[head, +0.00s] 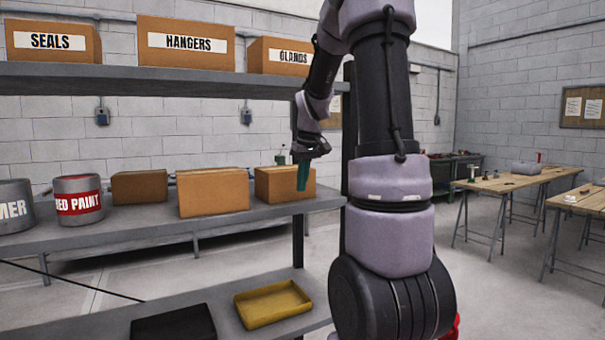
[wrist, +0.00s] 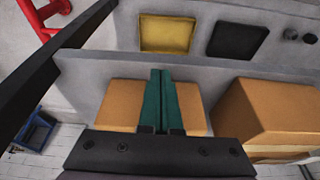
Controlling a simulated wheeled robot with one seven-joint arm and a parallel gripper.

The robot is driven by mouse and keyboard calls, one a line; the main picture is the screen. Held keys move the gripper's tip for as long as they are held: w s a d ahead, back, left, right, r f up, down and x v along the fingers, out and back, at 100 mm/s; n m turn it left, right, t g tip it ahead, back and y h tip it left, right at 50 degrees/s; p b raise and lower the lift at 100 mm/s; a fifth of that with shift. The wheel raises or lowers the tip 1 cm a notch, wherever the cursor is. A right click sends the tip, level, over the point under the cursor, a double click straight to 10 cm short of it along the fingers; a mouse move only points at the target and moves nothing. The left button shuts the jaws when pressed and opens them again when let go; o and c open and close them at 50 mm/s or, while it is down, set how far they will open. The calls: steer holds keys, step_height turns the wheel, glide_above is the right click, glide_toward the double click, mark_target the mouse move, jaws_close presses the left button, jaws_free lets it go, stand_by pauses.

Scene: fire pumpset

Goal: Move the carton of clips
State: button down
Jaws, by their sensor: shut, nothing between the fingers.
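Three plain brown cartons stand on the middle shelf; no CLIPS label shows, so I cannot tell which holds clips. They are the right carton (head: 270,186), the larger middle carton (head: 213,193) and the left carton (head: 139,187). My gripper (head: 301,188) points down at the right carton, its green fingers overlapping that carton's right part. In the wrist view the shut, empty fingers (wrist: 161,72) cross the middle of this carton (wrist: 112,105), hiding a strip of it. I cannot tell whether they touch it. The larger carton (wrist: 265,110) is to the right.
Paint tins (head: 79,199) stand at the left of the middle shelf (head: 130,229). Cartons marked SEALS, HANGERS (head: 185,44) and GLANDS fill the upper shelf above. A yellow tray (head: 272,304) and a black tray (head: 173,325) lie on the lower shelf. A dark upright (head: 298,240) bounds the shelf's right end.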

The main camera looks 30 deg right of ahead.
mark_target(293, 202)
steer(key=w+f, duration=0.4)
steer(key=shift+w+f, duration=0.15)
steer(key=shift+w, duration=0.5)
